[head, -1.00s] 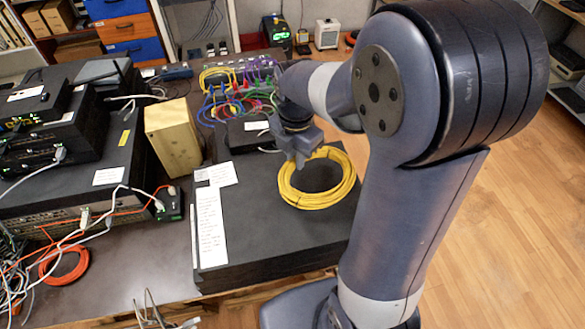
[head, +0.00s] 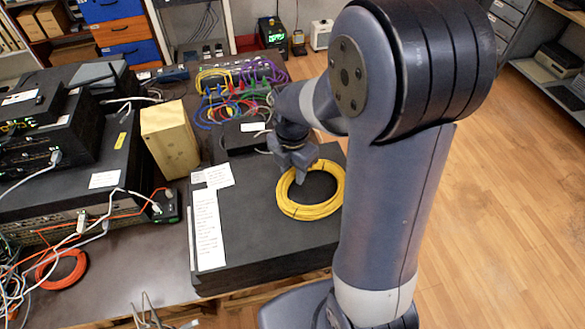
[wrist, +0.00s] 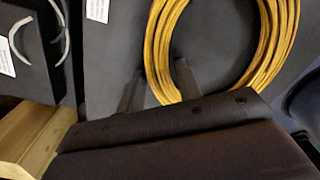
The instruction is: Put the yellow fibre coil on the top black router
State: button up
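The yellow fibre coil (head: 337,202) is a flat ring over the wide black casing (head: 245,262) in the middle of the table. I cannot tell whether it touches the casing's top. My gripper (head: 299,176) points down at the coil's far left part. In the wrist view, its two dark fingers (wrist: 158,88) stand on either side of the yellow strands (wrist: 160,45), close against them. The fingertips are partly hidden. Black router units (head: 50,137) are stacked at the left, a smaller one with a white label (head: 32,102) among the upper ones.
A wooden block (head: 170,140) stands between the router stack and the casing. White papers (head: 207,230) lie on the casing's left side. Coloured cables (head: 240,90) crowd the table behind. An orange cable coil (head: 62,270) and loose white cables lie at the front left.

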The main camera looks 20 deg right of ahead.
notch_tip(320, 180, up, 12)
jog(key=shift+r, duration=0.15)
dwell(0.6)
